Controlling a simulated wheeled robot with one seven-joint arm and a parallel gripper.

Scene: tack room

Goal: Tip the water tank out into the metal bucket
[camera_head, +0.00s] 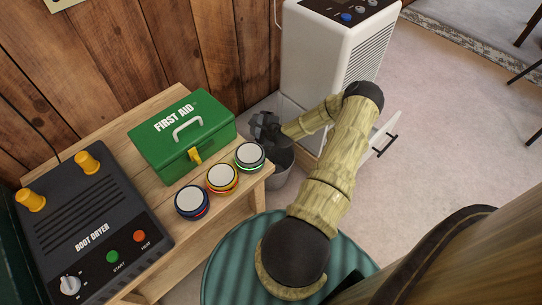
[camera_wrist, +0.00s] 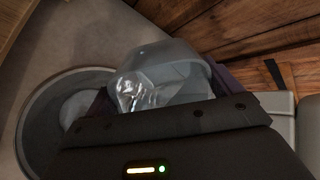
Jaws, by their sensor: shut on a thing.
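My gripper (camera_head: 264,128) is beyond the near end of the wooden bench, above the metal bucket (camera_head: 284,170), which the arm and bench partly hide. In the wrist view my gripper (camera_wrist: 160,98) is shut on the clear water tank (camera_wrist: 160,74), held between its jaws. The tank looks tilted, with bright glints of what may be water inside; its level is unclear. The round open bucket (camera_wrist: 36,118) lies below and left of the tank in that view, with a pale patch inside. I see no stream between them. The tank is hard to make out in the head view.
The white dehumidifier (camera_head: 330,45) stands behind the bucket, with a white panel with a dark handle (camera_head: 386,138) to its right. The bench (camera_head: 232,208) holds a green first aid box (camera_head: 185,140), several round tins (camera_head: 222,179) and a boot dryer (camera_head: 90,225).

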